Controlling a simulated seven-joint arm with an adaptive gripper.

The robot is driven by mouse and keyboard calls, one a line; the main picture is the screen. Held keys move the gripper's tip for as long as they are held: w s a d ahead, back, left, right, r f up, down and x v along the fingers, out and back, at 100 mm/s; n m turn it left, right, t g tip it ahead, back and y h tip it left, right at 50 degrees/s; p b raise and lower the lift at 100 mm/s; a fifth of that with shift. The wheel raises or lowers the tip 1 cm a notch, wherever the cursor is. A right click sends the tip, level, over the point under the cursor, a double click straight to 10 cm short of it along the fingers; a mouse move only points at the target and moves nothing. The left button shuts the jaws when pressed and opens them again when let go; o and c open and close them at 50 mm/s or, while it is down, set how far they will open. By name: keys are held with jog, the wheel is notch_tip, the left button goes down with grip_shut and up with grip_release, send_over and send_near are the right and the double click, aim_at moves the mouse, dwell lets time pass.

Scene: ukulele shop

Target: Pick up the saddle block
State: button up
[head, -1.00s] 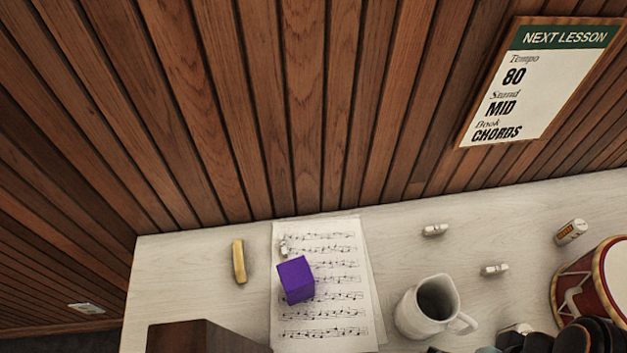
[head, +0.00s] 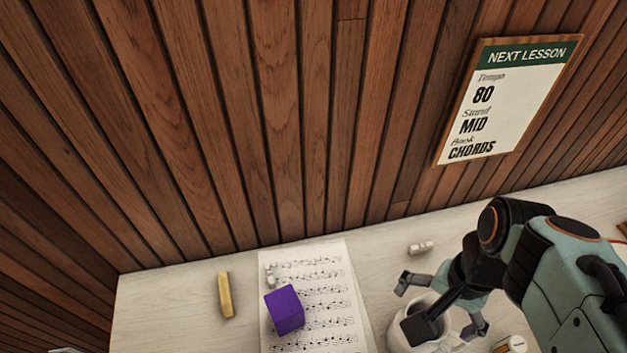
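A slim tan bar (head: 226,295), which looks like the saddle block, lies on the pale table left of the sheet music. A purple cube (head: 284,309) sits on the sheet music; no label shows which piece carries the task's name. My gripper (head: 438,308) is at the lower right, above or in front of the white jug, with its two fingers spread apart and nothing visible between them. It is well to the right of both pieces. My arm hides part of the jug and the table behind it.
Sheet music (head: 335,325) lies on the table with a small metal piece (head: 270,277) on it. A white jug (head: 398,340) stands to its right, with a small white piece (head: 421,248) behind. An orange-and-white item (head: 511,344) is at the bottom edge. A plank wall rises behind.

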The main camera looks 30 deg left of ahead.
jog(key=w+a+f+m, duration=0.1)
jog(key=w+a+f, duration=0.15)
jog(key=a, duration=0.35)
jog(key=w+a+f+m, duration=0.1)
jog(key=w+a+f, duration=0.15)
jog(key=a, duration=0.25)
jog(key=m, duration=0.4)
send_over(269, 272)
jog(key=f, duration=1.2)
jog(key=shift+w+d+f, duration=0.15)
jog(key=shift+w+d, duration=0.05)
jog(key=shift+d, duration=0.05)
jog(key=shift+m, duration=0.3)
jog(key=f, duration=0.6)
jog(key=shift+s+a+f, duration=0.2)
jog(key=shift+a+f, duration=0.05)
jog(key=shift+f, duration=0.45)
jog(key=c, duration=1)
